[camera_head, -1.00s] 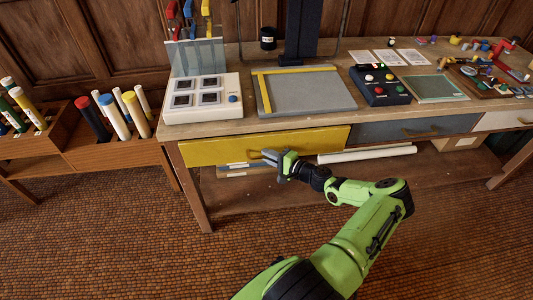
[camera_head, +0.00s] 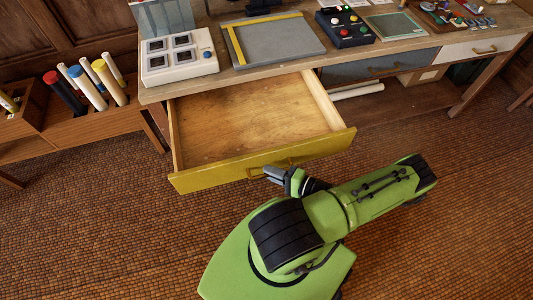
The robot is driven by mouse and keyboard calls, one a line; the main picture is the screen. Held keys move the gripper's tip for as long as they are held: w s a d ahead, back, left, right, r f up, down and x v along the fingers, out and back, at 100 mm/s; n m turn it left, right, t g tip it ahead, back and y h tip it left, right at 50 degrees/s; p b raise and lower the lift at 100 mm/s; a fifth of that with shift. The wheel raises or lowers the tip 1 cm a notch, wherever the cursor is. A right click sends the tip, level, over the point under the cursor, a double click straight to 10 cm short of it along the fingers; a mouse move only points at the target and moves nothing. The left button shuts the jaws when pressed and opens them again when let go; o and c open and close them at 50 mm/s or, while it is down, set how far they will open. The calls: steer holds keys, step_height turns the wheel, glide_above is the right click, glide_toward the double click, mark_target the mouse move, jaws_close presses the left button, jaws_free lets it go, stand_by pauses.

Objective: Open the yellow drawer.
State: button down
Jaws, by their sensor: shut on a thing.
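The yellow drawer (camera_head: 225,173) is pulled well out of the desk, and its bare wooden inside shows empty. Its handle (camera_head: 254,170) is on the middle of the yellow front. My gripper (camera_head: 272,172) is at the handle, shut on it. The fingers are small in view, and my wrist and arm hide part of the handle's right side.
A grey-blue drawer (camera_head: 375,67) and a white drawer (camera_head: 480,48) are shut to the right. The desk top (camera_head: 375,46) holds a white box with small screens (camera_head: 180,60), a drafting board (camera_head: 275,42) and a button box (camera_head: 345,28). A wooden bin of rolled tubes (camera_head: 95,122) stands left. The floor in front is clear.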

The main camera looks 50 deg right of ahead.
steer(key=shift+s+a, duration=0.6)
steer(key=shift+s, duration=0.35)
steer(key=c, duration=1.2)
jaws_free()
steer(key=v, duration=1.5)
steer(key=shift+s, duration=0.35)
